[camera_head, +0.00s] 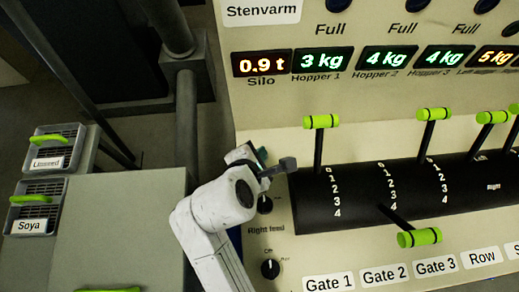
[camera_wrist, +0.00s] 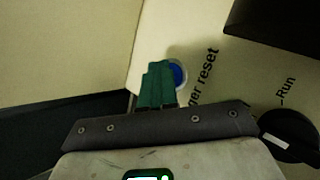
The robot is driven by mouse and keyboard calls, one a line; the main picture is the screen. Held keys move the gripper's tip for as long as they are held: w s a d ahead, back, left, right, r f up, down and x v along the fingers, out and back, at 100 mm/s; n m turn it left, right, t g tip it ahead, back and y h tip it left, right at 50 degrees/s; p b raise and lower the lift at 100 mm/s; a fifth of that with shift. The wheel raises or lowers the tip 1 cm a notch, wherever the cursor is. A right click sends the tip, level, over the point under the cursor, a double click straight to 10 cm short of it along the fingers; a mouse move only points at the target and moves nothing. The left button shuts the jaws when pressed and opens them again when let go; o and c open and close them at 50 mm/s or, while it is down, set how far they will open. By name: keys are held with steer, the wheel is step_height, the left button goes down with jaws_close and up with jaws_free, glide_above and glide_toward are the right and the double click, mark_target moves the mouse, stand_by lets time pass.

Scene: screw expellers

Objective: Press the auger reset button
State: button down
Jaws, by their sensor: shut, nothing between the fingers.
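The auger reset button is a round blue button (camera_wrist: 180,75) in a pale ring on the cream panel in the wrist view. Its left part is hidden behind my fingers. The label beside it reads "ger reset", its start covered. My gripper (camera_wrist: 158,68) is shut and empty, its green fingers together, with the tips overlapping the button's left side in the picture. I cannot tell whether they touch it. In the head view my gripper (camera_head: 262,155) is at the panel's left edge, above the upper black knob, and the button is hidden there.
A black knob (camera_wrist: 290,135) marked "Run" is right of my gripper in the wrist view. In the head view, an upper knob (camera_head: 265,204) and lower knob (camera_head: 270,268) sit below my gripper. A black cylinder (camera_head: 345,205) with green-handled levers (camera_head: 321,122) is to the right.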

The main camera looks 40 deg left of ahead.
steer(key=shift+r+p, duration=0.85)
steer(key=shift+p, duration=0.2)
step_height(320, 180, up, 5)
steer(key=p, duration=0.5)
steer(key=shift+p, duration=0.4)
steer(key=shift+s+f, duration=0.1)
